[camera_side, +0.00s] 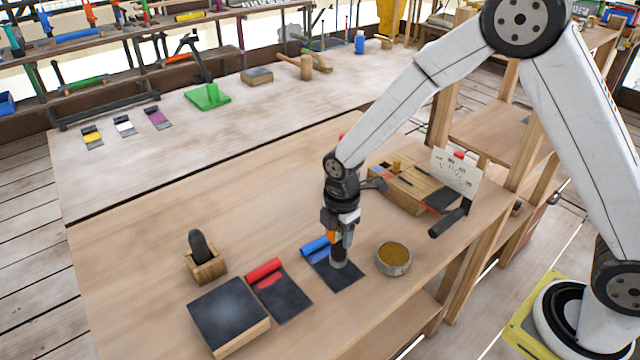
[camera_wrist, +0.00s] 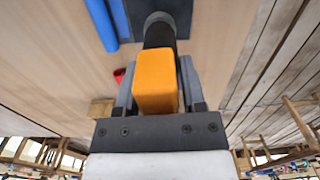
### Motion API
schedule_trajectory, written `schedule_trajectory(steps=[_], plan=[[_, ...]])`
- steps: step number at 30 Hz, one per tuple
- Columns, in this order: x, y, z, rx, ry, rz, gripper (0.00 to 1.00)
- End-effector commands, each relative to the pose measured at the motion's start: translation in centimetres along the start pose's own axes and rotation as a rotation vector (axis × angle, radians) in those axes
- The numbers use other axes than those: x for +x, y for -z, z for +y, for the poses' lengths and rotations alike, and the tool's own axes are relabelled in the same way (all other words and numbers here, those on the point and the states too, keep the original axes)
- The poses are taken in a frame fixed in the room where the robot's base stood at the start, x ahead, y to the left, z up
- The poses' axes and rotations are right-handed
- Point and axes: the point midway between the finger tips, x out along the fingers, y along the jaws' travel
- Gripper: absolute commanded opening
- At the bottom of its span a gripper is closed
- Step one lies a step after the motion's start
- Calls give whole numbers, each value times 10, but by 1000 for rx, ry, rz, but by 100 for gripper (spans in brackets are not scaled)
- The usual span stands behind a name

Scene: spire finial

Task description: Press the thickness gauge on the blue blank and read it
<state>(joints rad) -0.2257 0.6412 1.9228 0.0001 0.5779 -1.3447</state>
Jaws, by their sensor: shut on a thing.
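The foot stands at the dark sheet and looks in contact, though a tiny gap cannot be ruled out.
A red blank (camera_side: 291,301) and a dark-topped block (camera_side: 229,308) lie left of the blue blank. A wooden holder (camera_side: 206,267) with a black handle stands behind them. A round tin (camera_side: 393,259) is close on the right. A wooden box (camera_side: 405,195) stands behind it.

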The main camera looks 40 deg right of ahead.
Motion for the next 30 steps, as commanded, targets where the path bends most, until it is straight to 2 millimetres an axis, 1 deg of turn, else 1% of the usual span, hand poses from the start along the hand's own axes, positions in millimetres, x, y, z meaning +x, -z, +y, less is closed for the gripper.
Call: schedule_trajectory(steps=[12, 18, 28, 29, 30], plan=[[21, 0, 0, 0, 0, 0, 0], [25, 0, 0, 0, -1, 0, 0], [26, 0, 0, 0, -1, 0, 0], [26, 0, 0, 0, -1, 0, 61], [26, 0, 0, 0, -1, 0, 74]])
